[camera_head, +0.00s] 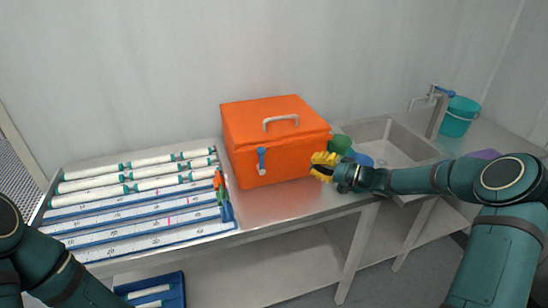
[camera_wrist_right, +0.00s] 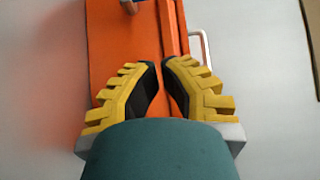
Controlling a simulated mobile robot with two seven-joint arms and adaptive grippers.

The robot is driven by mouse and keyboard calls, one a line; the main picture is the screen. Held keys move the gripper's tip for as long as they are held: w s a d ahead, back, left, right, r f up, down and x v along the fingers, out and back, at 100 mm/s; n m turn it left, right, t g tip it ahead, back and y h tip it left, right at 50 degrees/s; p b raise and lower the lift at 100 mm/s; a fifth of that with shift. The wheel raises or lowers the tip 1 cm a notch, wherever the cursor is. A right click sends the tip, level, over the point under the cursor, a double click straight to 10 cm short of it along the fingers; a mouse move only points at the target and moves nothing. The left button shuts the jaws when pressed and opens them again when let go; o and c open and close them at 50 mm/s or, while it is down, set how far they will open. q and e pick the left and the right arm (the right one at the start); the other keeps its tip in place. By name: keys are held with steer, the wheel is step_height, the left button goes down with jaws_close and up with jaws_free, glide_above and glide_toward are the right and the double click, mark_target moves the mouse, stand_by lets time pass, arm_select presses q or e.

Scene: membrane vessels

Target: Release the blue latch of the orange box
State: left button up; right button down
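The orange box (camera_head: 262,142) stands on the steel bench with its lid down and a grey handle on top. Its blue latch (camera_head: 262,160) is on the front face, upright near the left. My right gripper (camera_head: 323,166) is in front of the box's right end, to the right of the latch and apart from it. In the right wrist view my right gripper (camera_wrist_right: 161,63) has a narrow empty gap between its yellow and black fingers, with the orange box (camera_wrist_right: 125,45) beyond. Part of the latch (camera_wrist_right: 128,5) shows at the top edge there. My left gripper is out of view.
A rack (camera_head: 140,235) with several white membrane vessels lies left of the box. Orange, green and blue tools (camera_head: 222,190) lie between them. A green item (camera_head: 340,143), a sink (camera_head: 390,140) and a teal bucket (camera_head: 460,117) are at right. Bench before the box is clear.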

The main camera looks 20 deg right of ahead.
mark_target(262, 161)
steer(key=b+x, duration=0.1)
steer(key=x, duration=0.9)
steer(key=shift+w+a, duration=0.1)
steer(key=shift+a, duration=1.95)
